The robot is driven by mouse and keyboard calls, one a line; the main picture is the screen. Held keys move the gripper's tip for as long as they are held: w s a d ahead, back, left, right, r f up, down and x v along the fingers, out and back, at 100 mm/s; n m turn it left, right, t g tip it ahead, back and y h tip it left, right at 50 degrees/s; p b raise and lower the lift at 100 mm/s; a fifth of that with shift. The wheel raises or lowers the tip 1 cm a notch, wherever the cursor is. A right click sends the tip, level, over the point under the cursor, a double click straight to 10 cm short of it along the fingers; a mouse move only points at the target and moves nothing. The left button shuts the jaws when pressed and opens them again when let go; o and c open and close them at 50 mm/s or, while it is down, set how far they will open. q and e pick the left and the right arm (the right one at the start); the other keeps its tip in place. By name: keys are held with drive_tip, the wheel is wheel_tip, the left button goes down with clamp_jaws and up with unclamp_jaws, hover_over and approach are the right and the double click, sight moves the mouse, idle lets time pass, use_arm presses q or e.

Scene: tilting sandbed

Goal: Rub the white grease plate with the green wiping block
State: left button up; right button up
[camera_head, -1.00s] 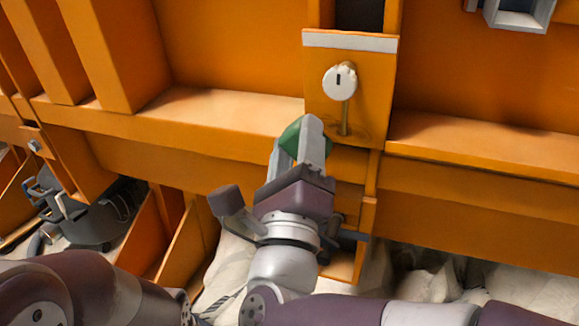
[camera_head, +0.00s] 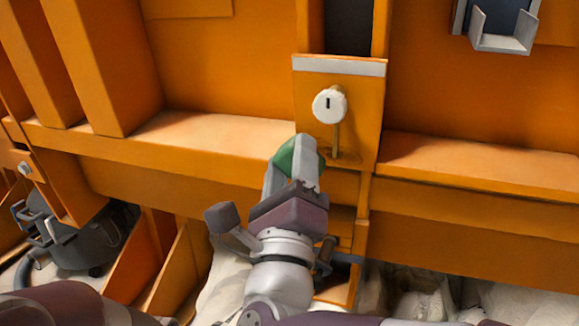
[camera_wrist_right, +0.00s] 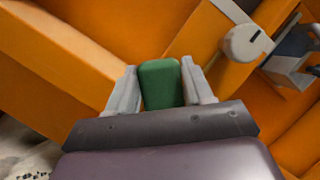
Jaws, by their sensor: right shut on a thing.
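The green wiping block (camera_head: 287,156) is between the fingers of my right gripper (camera_head: 293,160), which is shut on it. The block also shows between both fingers in the right wrist view (camera_wrist_right: 160,83). A flat white strip, which looks like the white grease plate (camera_head: 340,66), runs along the top edge of an orange upright panel. It also shows at the top of the right wrist view (camera_wrist_right: 229,10). The gripper and block are below and left of the strip in the head view, apart from it. My left gripper is not in view.
A round white knob (camera_head: 329,106) with a dark slot stands on a thin post (camera_head: 336,143) in front of the panel, close to my right gripper. A wide orange ledge (camera_head: 460,165) runs across. A grey bracket (camera_head: 503,30) is at upper right.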

drive_tip(key=shift+w+d+r, duration=0.1)
drive_tip(key=shift+w+d, duration=0.1)
drive_tip(key=shift+w, duration=0.4)
